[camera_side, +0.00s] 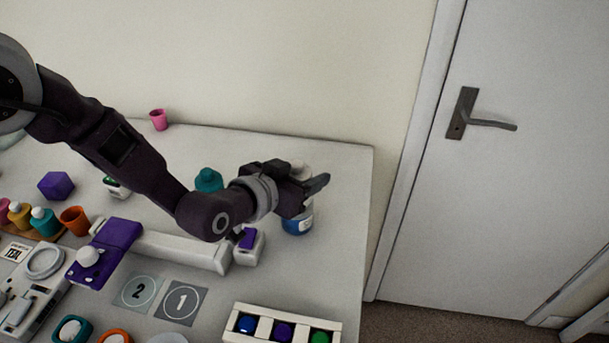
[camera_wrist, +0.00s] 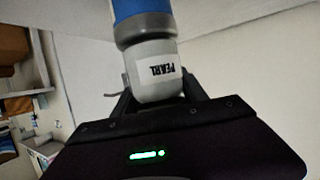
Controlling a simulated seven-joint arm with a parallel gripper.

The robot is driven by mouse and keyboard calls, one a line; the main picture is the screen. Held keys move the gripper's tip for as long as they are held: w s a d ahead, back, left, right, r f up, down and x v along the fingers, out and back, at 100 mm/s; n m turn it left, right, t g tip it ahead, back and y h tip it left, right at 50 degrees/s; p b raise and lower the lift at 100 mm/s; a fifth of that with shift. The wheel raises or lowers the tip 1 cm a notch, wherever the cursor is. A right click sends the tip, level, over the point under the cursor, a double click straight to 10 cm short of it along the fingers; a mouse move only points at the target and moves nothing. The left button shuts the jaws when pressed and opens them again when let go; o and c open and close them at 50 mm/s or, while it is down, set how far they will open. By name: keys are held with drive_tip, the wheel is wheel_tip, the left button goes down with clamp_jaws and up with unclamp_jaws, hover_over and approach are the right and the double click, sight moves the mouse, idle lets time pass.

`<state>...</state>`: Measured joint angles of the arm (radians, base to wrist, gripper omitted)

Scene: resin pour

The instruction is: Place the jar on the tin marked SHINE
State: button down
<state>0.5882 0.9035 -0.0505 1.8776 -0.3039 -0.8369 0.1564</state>
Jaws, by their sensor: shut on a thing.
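A pale jar marked PEARL (camera_wrist: 158,78) is between the fingers of my gripper (camera_wrist: 160,100), and its label reads upside down in the wrist view. In the side view my gripper (camera_side: 308,190) is shut on this jar near the right end of the table, and the jar's pale top (camera_side: 299,170) shows behind the fingers. A blue container with a pale label (camera_side: 298,222) stands directly below the jar. Its blue body also shows in the wrist view (camera_wrist: 140,8), in line with the jar; I cannot tell whether they touch. The word SHINE is not readable anywhere.
A teal bottle (camera_side: 208,180) stands behind my wrist. Tiles marked 2 (camera_side: 138,291) and 1 (camera_side: 182,302) and a white rack (camera_side: 265,331) of coloured pots are at the front. The table's right edge is close.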

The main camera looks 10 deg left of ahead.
drive_tip(key=shift+f, duration=0.25)
drive_tip(key=c, duration=0.6)
unclamp_jaws()
drive_tip(key=shift+s+r, duration=0.1)
drive_tip(key=shift+r, duration=0.1)
drive_tip(key=v, duration=1.2)
